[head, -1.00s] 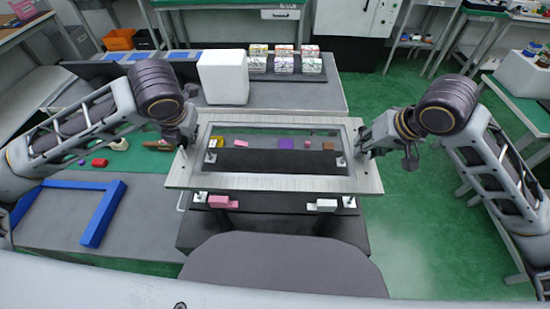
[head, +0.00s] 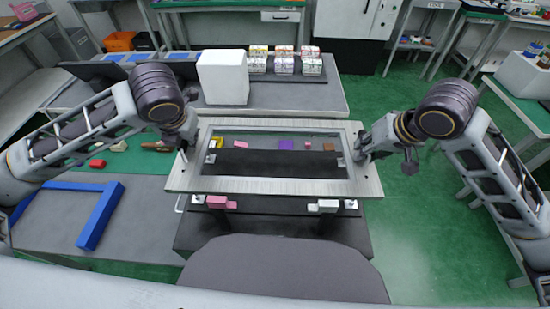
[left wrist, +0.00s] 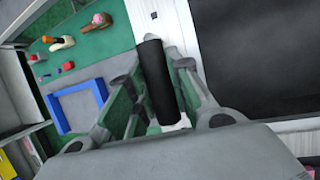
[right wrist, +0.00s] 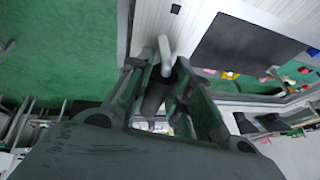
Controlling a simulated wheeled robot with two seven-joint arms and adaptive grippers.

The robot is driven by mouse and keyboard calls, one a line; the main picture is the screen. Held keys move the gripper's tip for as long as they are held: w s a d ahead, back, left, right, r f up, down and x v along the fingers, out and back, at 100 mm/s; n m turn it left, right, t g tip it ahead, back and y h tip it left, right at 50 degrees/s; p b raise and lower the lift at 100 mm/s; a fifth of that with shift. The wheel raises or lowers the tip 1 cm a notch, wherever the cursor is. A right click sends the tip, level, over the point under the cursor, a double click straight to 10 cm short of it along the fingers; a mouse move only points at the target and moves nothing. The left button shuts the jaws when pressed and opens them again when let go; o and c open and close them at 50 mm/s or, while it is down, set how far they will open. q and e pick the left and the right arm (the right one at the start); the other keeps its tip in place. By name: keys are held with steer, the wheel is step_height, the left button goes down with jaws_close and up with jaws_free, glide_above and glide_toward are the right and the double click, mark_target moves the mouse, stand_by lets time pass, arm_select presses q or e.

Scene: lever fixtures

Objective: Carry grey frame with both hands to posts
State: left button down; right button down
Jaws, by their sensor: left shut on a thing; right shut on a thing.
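The grey frame (head: 270,187) is a flat rectangle with a large opening, held about level over the dark fixture area in the head view. My left gripper (head: 184,148) is at its left side and my right gripper (head: 362,154) at its right side. In the left wrist view, the left fingers (left wrist: 155,95) are shut on a black handle (left wrist: 153,75). In the right wrist view, the right fingers (right wrist: 160,90) are closed around a similar dark handle, partly hidden. Small white posts or brackets (head: 349,204) show below the front corners and through the opening. I cannot tell whether the frame touches them.
A pink block (head: 218,203) and a white block (head: 328,206) stand in front of the frame. A blue bracket (head: 97,215) lies on the left table. A white box (head: 223,77) and several patterned boxes (head: 285,62) stand behind. Green floor is clear at right.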

arm_select(q)
steer(key=shift+a+f+b, duration=0.1)
steer(key=shift+f+b, duration=0.4)
steer(key=shift+b, duration=0.05)
arm_select(e)
steer(key=shift+d+f, duration=0.1)
steer(key=shift+f, duration=0.45)
arm_select(q)
steer(key=c, duration=1.3)
jaws_free()
arm_select(e)
steer(key=c, duration=1.3)
jaws_free()
arm_select(q)
steer(key=shift+s, duration=0.1)
steer(key=v, duration=1.1)
steer(key=shift+r, duration=0.35)
steer(key=shift+s, duration=0.1)
arm_select(e)
steer(key=v, duration=1.2)
steer(key=shift+f, duration=0.1)
